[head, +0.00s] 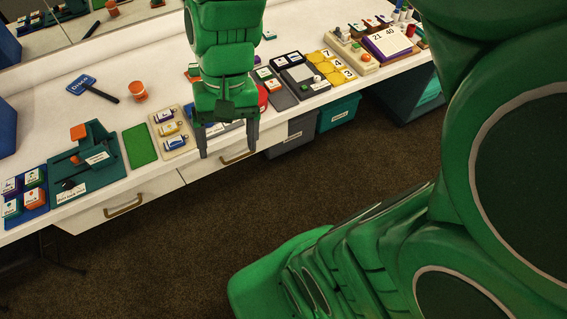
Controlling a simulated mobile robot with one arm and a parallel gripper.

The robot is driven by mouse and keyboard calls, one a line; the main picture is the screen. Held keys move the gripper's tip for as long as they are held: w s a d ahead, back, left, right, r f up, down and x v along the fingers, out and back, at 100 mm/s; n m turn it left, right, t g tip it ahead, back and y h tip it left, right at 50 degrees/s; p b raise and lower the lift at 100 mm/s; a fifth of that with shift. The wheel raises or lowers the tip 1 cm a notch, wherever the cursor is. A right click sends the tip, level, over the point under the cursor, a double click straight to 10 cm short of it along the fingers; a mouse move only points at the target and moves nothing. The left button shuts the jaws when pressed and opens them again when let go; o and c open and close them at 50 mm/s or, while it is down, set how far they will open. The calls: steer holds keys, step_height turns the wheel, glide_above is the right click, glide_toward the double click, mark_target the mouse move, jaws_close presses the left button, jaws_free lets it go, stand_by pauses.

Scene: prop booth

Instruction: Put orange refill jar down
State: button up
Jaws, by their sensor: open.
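An orange jar (138,91) with a pale band stands upright on the white counter (55,130), behind the row of trays and to the left of my gripper. I take it to be the refill jar. My gripper (228,151) points down at the counter's front edge, with its two fingers spread and nothing visible between them. The jar is well apart from the fingers. My wrist hides part of the counter and some of the items behind it.
A blue paddle sign (81,84) lies left of the jar. Bare counter surrounds the jar. Bins (338,112) stand below.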

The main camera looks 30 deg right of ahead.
steer(key=s+d+n+h, duration=0.2)
steer(key=s+d, duration=0.4)
steer(key=s, duration=0.3)
steer(key=shift+s+f, duration=0.15)
steer(key=shift+f, duration=0.3)
stand_by(0.6)
